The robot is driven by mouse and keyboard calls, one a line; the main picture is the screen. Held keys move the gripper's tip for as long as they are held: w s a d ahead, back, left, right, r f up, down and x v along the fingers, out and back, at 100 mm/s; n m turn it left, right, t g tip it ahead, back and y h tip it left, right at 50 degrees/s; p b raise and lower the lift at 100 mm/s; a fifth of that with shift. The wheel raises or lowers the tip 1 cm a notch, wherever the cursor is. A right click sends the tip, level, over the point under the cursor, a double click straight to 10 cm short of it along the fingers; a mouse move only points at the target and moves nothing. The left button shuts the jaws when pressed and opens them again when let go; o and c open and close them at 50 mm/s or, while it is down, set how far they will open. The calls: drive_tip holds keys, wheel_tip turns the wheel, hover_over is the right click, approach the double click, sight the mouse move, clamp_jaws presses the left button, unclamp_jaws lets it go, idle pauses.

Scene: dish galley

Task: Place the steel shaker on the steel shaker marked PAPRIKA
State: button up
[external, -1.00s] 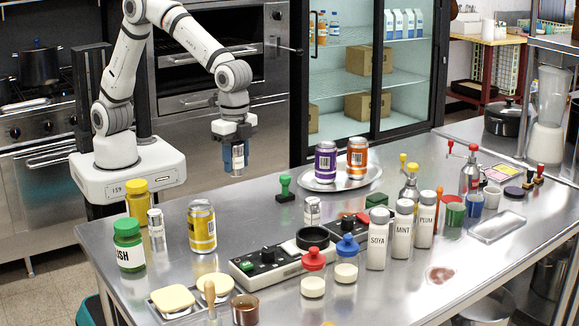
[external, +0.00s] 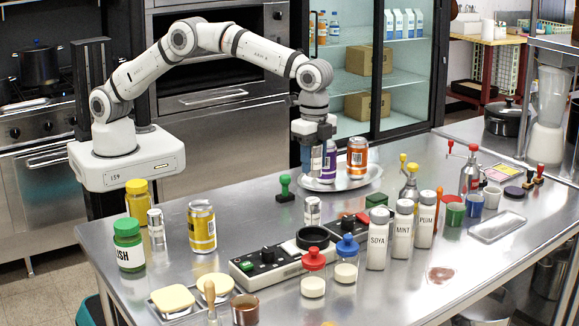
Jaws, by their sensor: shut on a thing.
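My gripper (external: 314,141) points down at the back of the steel table. One small steel shaker (external: 312,211) stands mid-table behind the control box. Another small steel shaker (external: 156,230) stands at left between the jars and a yellow can. I cannot read PAPRIKA on either one.
An orange can (external: 357,157) stands on the tray's right. A green stamp (external: 285,188) stands left of the tray. The yellow can (external: 202,227), the control box (external: 268,260) and white shakers (external: 379,238) crowd the front. The table's back left is clear.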

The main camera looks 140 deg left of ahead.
drive_tip(key=shift+f+p, duration=0.65)
drive_tip(key=shift+f, duration=2.55)
drive_tip(key=shift+f, duration=0.1)
drive_tip(key=o, duration=1)
drive_tip(key=shift+o, duration=0.2)
